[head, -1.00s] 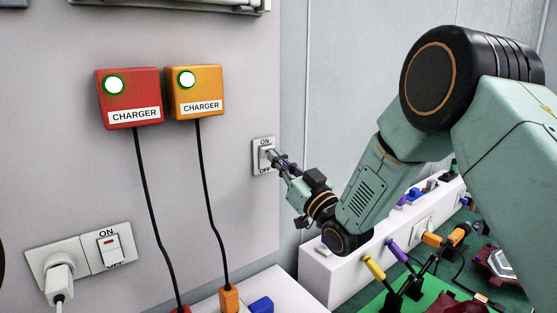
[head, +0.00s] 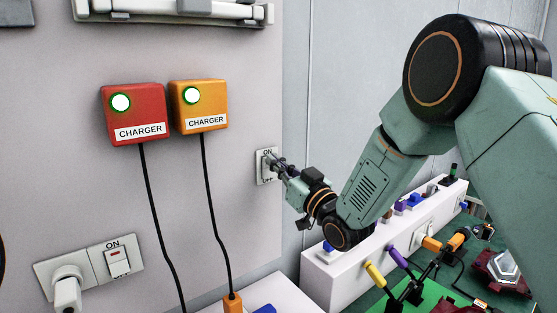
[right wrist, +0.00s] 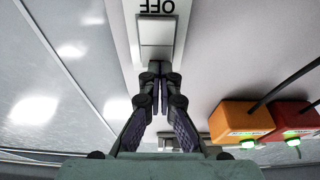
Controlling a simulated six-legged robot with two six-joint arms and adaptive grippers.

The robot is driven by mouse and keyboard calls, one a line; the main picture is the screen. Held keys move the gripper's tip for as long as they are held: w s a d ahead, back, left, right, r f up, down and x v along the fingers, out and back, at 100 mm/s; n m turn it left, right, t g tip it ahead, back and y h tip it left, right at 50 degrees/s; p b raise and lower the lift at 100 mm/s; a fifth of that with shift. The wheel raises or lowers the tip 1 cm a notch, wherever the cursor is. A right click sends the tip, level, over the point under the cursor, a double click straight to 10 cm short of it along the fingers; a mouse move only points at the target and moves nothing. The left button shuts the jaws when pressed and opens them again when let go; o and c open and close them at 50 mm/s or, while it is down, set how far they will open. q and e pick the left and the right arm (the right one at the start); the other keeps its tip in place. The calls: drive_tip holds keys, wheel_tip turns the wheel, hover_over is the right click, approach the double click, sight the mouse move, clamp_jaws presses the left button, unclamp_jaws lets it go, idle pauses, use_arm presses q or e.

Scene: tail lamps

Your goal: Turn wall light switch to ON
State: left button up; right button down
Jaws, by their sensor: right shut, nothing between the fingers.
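The wall light switch (head: 261,170) is a white plate with ON above and OFF below its rocker, near the right edge of the grey wall panel. My right gripper (head: 271,160) is in front of it, covering part of the rocker. In the right wrist view the switch (right wrist: 156,32) appears upside down, with OFF at the top. The shut, empty fingertips (right wrist: 157,77) overlap the plate at the rocker's ON-side end and hide the ON label. I cannot tell whether they touch it. My left gripper is not in view.
A red charger (head: 135,112) and an orange charger (head: 201,105) hang left of the switch, with black cables below. A second switch (head: 117,261) beside a plugged socket (head: 66,272) is lower left. A white block (head: 325,270) with coloured plugs stands below my right arm.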

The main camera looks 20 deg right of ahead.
drive_tip(key=shift+w+r+g+h+p, duration=0.35)
drive_tip(key=shift+r+g+p, duration=0.25)
drive_tip(key=shift+p, duration=0.65)
drive_tip(key=shift+g+p, duration=0.3)
drive_tip(key=shift+p, duration=0.05)
drive_tip(key=shift+g+p, duration=0.3)
drive_tip(key=shift+p, duration=0.25)
drive_tip(key=shift+w, duration=0.1)
drive_tip(key=shift+r, duration=0.1)
drive_tip(key=shift+r, duration=0.1)
